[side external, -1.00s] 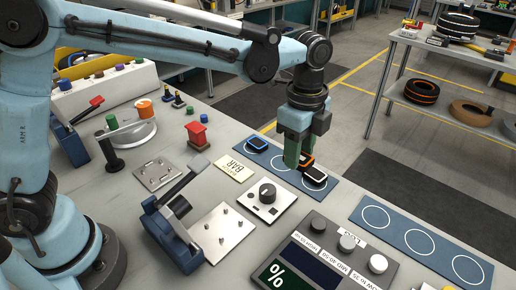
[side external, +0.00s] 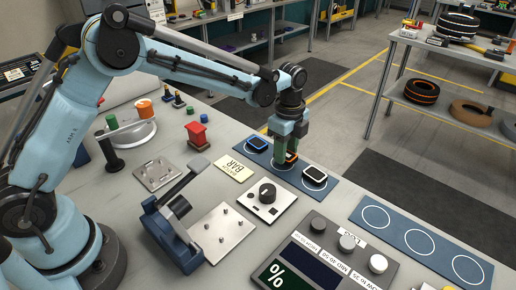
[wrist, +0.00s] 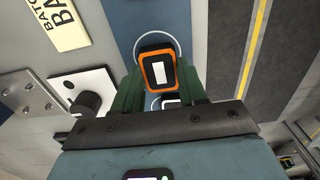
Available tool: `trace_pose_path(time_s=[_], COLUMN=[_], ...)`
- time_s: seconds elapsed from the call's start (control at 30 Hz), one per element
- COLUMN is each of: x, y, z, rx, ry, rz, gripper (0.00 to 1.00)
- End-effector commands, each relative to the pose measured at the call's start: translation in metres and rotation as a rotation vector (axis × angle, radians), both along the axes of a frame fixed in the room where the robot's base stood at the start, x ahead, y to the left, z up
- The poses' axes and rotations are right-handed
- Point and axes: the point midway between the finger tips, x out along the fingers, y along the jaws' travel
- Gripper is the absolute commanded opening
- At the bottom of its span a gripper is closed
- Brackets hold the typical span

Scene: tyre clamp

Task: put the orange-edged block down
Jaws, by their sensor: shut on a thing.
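My gripper (side external: 287,157) has green fingers and points down over the middle circle of the left blue mat (side external: 335,193). It is shut on the orange-edged block (wrist: 158,70), a dark block with a white rectangle on its face. In the side view the fingers mostly hide this block, with only a bit of orange showing. In the wrist view a white circle curves behind it. I cannot tell whether the block touches the mat. A blue-edged block (side external: 257,143) lies on the circle to the left, and a pale-edged dark block (side external: 314,177) on the circle to the right.
A second blue mat (side external: 395,228) with empty circles lies to the right. A red-topped post (side external: 197,134) is farther left.

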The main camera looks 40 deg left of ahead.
Motion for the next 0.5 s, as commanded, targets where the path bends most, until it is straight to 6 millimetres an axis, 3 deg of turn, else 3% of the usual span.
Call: trace_pose_path(time_s=[0.13, 0.5], x=[-0.0001, -0.0003], y=[-0.0002, -0.0003], z=[-0.0127, -0.0161], rx=[0.0, 0.0], ry=[0.0, 0.0], rz=[0.0, 0.001], gripper=[0.11, 0.11])
